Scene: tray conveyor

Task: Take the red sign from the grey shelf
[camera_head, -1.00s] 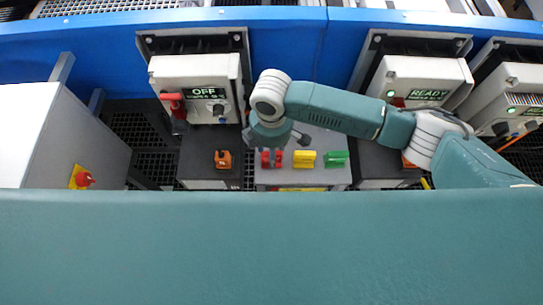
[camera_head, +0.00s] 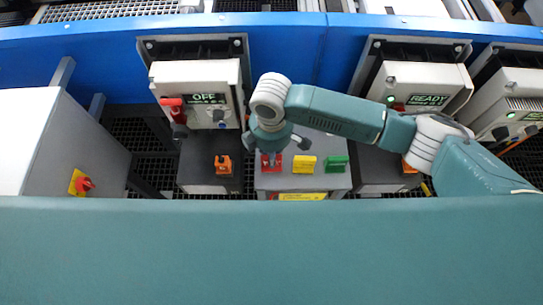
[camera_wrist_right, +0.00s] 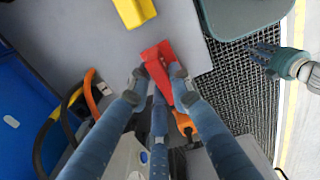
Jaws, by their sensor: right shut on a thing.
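The red sign (camera_head: 266,168) stands at the left of the row on the grey shelf (camera_head: 292,181), partly hidden by my right gripper (camera_head: 272,157). In the right wrist view the red sign (camera_wrist_right: 157,52) lies between the fingertips of my right gripper (camera_wrist_right: 161,78), which is shut on it. I cannot tell whether the sign touches the shelf. What looks like my left gripper (camera_wrist_right: 266,54) hangs at the right of the wrist view, apart from the sign; its jaws are unclear. It does not show in the head view.
A yellow sign (camera_head: 305,165) and a green sign (camera_head: 336,163) stand right of the red one. Orange padlock-like items (camera_head: 223,164) sit on the dark neighbouring stand. Control boxes (camera_head: 200,75) rise behind. A white-topped cabinet (camera_head: 60,140) stands at left.

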